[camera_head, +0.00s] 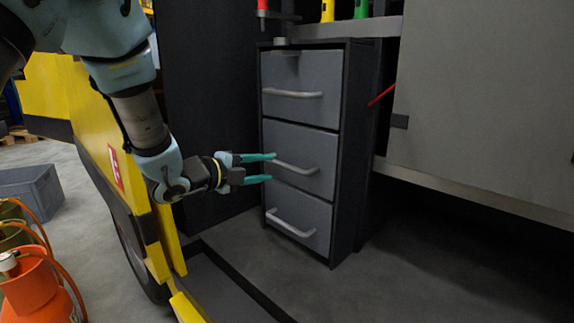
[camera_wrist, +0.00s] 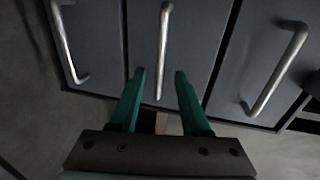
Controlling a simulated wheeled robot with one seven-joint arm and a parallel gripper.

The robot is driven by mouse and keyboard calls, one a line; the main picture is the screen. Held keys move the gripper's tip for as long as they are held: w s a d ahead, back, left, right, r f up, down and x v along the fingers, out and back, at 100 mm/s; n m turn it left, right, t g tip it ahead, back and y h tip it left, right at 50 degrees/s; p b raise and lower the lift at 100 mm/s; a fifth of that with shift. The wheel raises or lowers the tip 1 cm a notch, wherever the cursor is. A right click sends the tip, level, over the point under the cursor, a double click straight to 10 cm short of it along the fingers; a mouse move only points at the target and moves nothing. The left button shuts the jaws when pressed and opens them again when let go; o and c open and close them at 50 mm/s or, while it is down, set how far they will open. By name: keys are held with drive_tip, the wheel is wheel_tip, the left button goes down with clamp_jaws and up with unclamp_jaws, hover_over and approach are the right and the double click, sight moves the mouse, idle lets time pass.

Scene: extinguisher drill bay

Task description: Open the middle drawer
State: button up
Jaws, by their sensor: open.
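A dark cabinet (camera_head: 352,150) with three stacked grey drawers stands in the middle of the head view. The middle drawer (camera_head: 315,148) is shut, with a pale bar handle (camera_head: 297,168) across its front. My gripper (camera_head: 273,168) is open and empty, at the left end of that handle. In the wrist view, the green fingers (camera_wrist: 160,85) lie on either side of the lower part of the middle handle (camera_wrist: 164,40). The handle is between the fingertips; I cannot tell whether they touch it.
The top drawer (camera_head: 300,85) and bottom drawer (camera_head: 298,215) are shut. A yellow vehicle side (camera_head: 95,130) is left of the cabinet. A grey panel (camera_head: 490,100) is at right. Floor before the cabinet is clear.

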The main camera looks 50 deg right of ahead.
sight(282, 166)
drive_tip(key=d, duration=0.2)
drive_tip(key=d+f, duration=0.1)
drive_tip(key=d, duration=0.4)
drive_tip(key=shift+s+d+f, duration=0.2)
drive_tip(key=shift+d+f, duration=0.05)
clamp_jaws()
idle(1.1)
